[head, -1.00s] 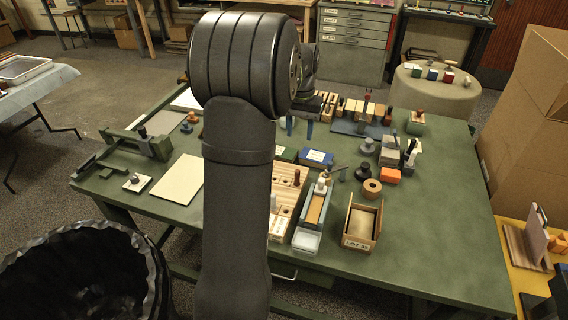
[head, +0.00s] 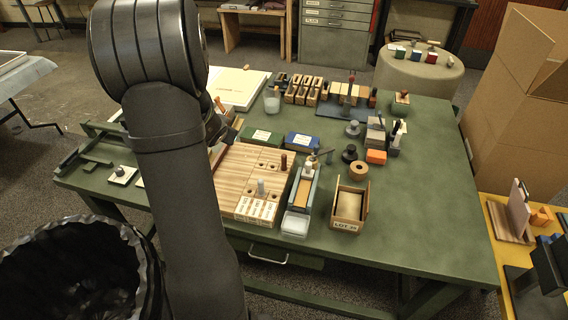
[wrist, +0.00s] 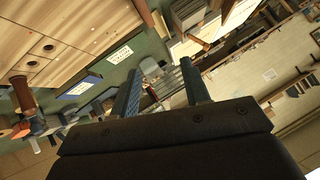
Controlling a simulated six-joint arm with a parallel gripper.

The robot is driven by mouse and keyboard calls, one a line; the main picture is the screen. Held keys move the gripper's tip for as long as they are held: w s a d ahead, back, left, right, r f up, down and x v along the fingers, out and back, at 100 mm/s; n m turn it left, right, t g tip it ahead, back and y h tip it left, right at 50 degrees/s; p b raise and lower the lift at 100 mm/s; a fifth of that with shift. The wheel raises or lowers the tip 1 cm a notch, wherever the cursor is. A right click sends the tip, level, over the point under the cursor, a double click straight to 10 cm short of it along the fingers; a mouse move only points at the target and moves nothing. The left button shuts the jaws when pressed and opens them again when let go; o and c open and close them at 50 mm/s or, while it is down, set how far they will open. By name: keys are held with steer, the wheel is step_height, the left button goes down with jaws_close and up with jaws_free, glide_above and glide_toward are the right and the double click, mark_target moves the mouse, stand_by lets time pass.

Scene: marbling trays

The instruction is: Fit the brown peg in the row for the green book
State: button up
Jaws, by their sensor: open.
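The brown peg (head: 283,161) stands upright in the wooden board (head: 238,168), near its right edge. A grey peg (head: 261,188) stands closer to the board's front, where printed white labels (head: 256,209) lie. The green book (head: 262,139) lies behind the board, left of the blue book (head: 302,142). In the wrist view, my gripper (wrist: 161,68) is open with nothing between its fingers. The brown peg (wrist: 21,92) and board (wrist: 75,35) show at left there, apart from the fingers. My arm hides the board's left side and most of the gripper in the head view.
A narrow blue-grey tray (head: 303,190) and an open wooden box (head: 349,205) stand right of the board. Dark knobs, an orange block (head: 376,156) and several small blocks stand beyond. The table's front right is clear.

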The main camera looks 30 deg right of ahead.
steer(key=s+f+m+g+h, duration=0.1)
steer(key=s+f+m+h, duration=0.1)
steer(key=s+h, duration=0.35)
steer(key=m+g+h, duration=0.2)
steer(key=g+h, duration=0.1)
steer(key=g, duration=0.1)
glide_toward(282, 157)
steer(key=x, duration=0.6)
steer(key=shift+r, duration=0.2)
steer(key=x, duration=0.5)
steer(key=shift+f, duration=0.25)
jaws_close()
